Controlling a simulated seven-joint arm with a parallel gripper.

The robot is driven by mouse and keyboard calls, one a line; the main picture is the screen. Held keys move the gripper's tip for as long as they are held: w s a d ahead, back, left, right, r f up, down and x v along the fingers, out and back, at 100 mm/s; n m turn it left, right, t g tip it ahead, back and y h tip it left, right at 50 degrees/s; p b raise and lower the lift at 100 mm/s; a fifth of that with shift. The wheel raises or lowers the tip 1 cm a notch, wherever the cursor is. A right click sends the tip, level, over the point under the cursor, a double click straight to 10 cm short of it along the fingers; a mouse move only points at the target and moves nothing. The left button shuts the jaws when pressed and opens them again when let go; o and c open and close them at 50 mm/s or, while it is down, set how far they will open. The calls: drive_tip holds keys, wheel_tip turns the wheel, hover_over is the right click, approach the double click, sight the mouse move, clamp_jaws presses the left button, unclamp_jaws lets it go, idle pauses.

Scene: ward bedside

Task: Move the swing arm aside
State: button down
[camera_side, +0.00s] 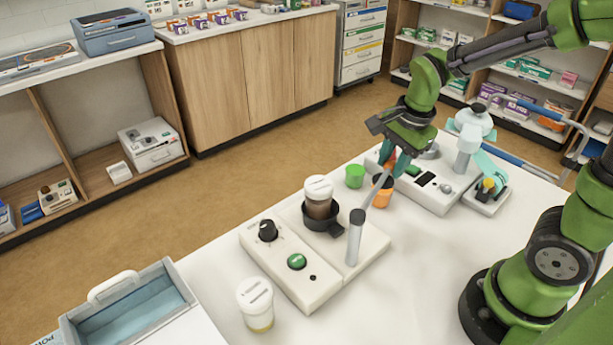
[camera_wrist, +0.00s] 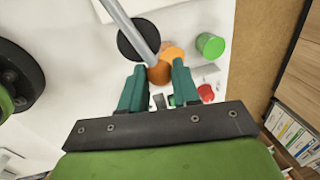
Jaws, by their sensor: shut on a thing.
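The swing arm is a thin grey bar (camera_side: 374,191) that runs from a dark-capped grey post (camera_side: 355,238) on a white base unit (camera_side: 283,270) out to my gripper (camera_side: 393,168). In the wrist view the bar (camera_wrist: 124,22) comes in from the top and ends at an orange-brown knob (camera_wrist: 157,74) between my teal fingers (camera_wrist: 157,80). My gripper is shut on this end of the swing arm. The fingers partly hide the knob.
A white-lidded brown cup (camera_side: 319,197) stands in a black holder on the base unit. A second white unit (camera_side: 432,190) lies behind. A lidded white cup (camera_side: 256,304) stands in front.

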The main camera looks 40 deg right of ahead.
drive_tip(key=shift+s+d+m+h, duration=0.2)
drive_tip(key=shift+s+m, duration=0.65)
drive_tip(key=shift+s, duration=0.3)
drive_tip(key=shift+s+d+m+h, duration=0.1)
drive_tip(key=shift+s+m+h, duration=0.1)
drive_tip(key=shift+s+m, duration=0.8)
drive_tip(key=shift+s, duration=0.25)
drive_tip(key=c, duration=0.8)
unclamp_jaws()
drive_tip(key=shift+r, duration=0.15)
drive_tip(key=v, duration=1.6)
drive_tip(key=shift+r, duration=0.35)
